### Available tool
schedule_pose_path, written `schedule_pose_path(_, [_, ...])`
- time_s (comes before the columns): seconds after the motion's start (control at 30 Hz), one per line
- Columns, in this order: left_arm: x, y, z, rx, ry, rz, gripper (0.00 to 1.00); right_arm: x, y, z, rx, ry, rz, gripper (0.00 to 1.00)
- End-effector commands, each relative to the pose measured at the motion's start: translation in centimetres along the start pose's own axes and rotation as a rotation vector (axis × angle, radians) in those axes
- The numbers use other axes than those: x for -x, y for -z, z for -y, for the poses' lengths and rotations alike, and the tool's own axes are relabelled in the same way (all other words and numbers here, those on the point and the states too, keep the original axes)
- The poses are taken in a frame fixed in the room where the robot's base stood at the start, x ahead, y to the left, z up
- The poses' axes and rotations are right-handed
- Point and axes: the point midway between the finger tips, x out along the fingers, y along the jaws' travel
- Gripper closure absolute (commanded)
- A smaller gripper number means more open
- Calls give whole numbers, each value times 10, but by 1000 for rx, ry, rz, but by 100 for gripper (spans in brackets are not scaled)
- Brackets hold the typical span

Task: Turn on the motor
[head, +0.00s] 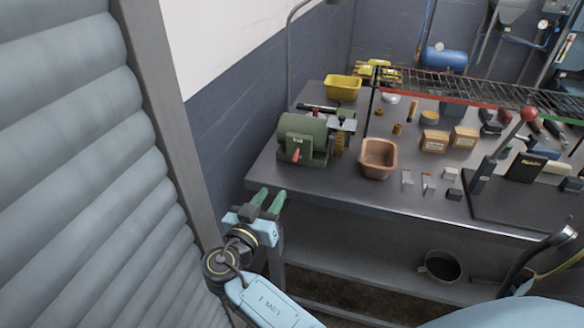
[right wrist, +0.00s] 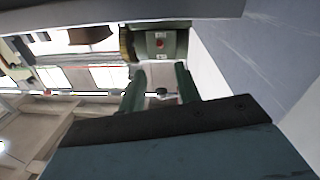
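The motor (head: 305,138) is a green bench machine on the left end of the dark workbench, with a red switch (head: 296,155) low on its front face. It also shows upside down at the top of the right wrist view (right wrist: 172,46), with the red switch (right wrist: 160,43) facing the camera. My right gripper (head: 269,197) is in front of the bench's left front corner, below and to the left of the motor and apart from it. Its two green fingers are spread with nothing between them; they also show in the right wrist view (right wrist: 159,78). My left gripper is not in view.
The workbench (head: 340,192) holds a terracotta bin (head: 379,158) right of the motor and a yellow bin (head: 343,87) behind it. Several small blocks and boxes lie farther right. A ribbed grey shutter (head: 70,150) stands close on the left. A lower shelf (head: 345,250) runs under the benchtop.

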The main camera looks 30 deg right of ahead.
Motion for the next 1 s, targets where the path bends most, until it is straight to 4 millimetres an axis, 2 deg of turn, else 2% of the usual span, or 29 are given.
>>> schedule_pose_path(0.17, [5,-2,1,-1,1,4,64,-24,4,-1,-5,-7,-8,67])
schedule_pose_path(0.4, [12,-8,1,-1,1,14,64,-76,4,-1,-2,-5,-6,67])
schedule_pose_path(0.6, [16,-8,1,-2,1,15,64,-111,3,-1,-1,-5,-4,67])
schedule_pose_path(0.8, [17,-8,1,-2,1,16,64,-128,2,-1,-1,-3,-3,67])
schedule_pose_path(1.0, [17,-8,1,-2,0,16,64,-131,1,-1,-1,-2,-2,67])
